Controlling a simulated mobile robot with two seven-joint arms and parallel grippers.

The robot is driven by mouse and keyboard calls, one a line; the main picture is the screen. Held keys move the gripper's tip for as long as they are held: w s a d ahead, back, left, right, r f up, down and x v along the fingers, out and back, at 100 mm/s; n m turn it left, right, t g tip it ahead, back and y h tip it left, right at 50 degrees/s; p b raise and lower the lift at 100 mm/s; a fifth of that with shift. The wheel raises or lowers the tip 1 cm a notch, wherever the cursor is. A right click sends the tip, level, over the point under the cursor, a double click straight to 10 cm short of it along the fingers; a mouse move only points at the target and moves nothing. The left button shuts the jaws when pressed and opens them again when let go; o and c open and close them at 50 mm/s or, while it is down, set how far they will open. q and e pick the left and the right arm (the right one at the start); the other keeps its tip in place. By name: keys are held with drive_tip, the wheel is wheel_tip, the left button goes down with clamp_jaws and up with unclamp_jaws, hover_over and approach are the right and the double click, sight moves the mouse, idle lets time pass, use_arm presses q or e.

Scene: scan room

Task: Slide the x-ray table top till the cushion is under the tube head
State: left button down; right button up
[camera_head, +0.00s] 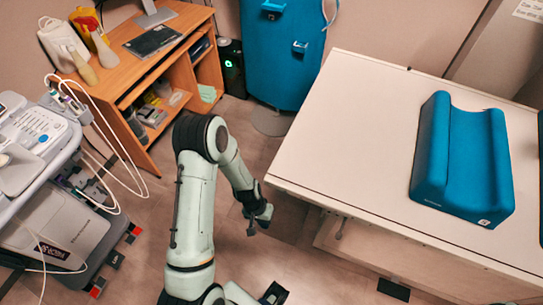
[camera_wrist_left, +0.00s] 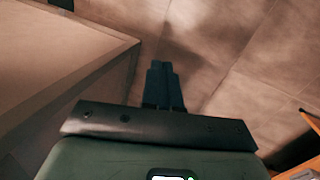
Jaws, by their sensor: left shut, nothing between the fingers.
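The x-ray table top (camera_head: 350,130) is a pale flat slab on the right of the head view. The cushion (camera_head: 472,165), a blue block with a hollow along its middle, lies on its right part. My left gripper (camera_head: 258,228) is shut and empty, over the floor just off the table top's left corner, apart from it in the head view. In the left wrist view the shut dark fingers (camera_wrist_left: 163,85) point at the floor, with a pale box-like corner to their left. I cannot make out the tube head.
A wooden desk (camera_head: 180,65) stands at the back left, with a medical machine on a cart (camera_head: 45,150) at the left. A blue cabinet-like unit (camera_head: 283,50) stands behind the table's left end. Another blue thing (camera_head: 541,170) is cut off at the right edge. Floor around my gripper is clear.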

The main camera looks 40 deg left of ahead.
use_arm(q)
drive_tip(key=w+a+r+t+b, duration=0.1)
drive_tip(key=w+a+r+t, duration=0.1)
drive_tip(key=w+a+r, duration=0.5)
drive_tip(key=w+a+r+t, duration=0.1)
drive_tip(key=w+a+r, duration=0.2)
drive_tip(key=a+r, duration=0.45)
wheel_tip(320, 180, up, 16)
drive_tip(key=a+m+t+h+b, duration=0.1)
drive_tip(key=m+t+h+b, duration=0.1)
drive_tip(key=m+t, duration=0.1)
drive_tip(key=w+d+f, duration=0.5)
drive_tip(key=d+f, duration=0.2)
drive_tip(key=shift+d+f+p, duration=0.15)
drive_tip(key=shift+f+p, duration=0.25)
drive_tip(key=shift+p, duration=0.05)
use_arm(e)
drive_tip(key=f, duration=0.2)
drive_tip(key=s+f, duration=0.1)
drive_tip(key=f, duration=0.1)
drive_tip(key=shift+f, duration=0.15)
use_arm(q)
drive_tip(key=shift+w, duration=0.1)
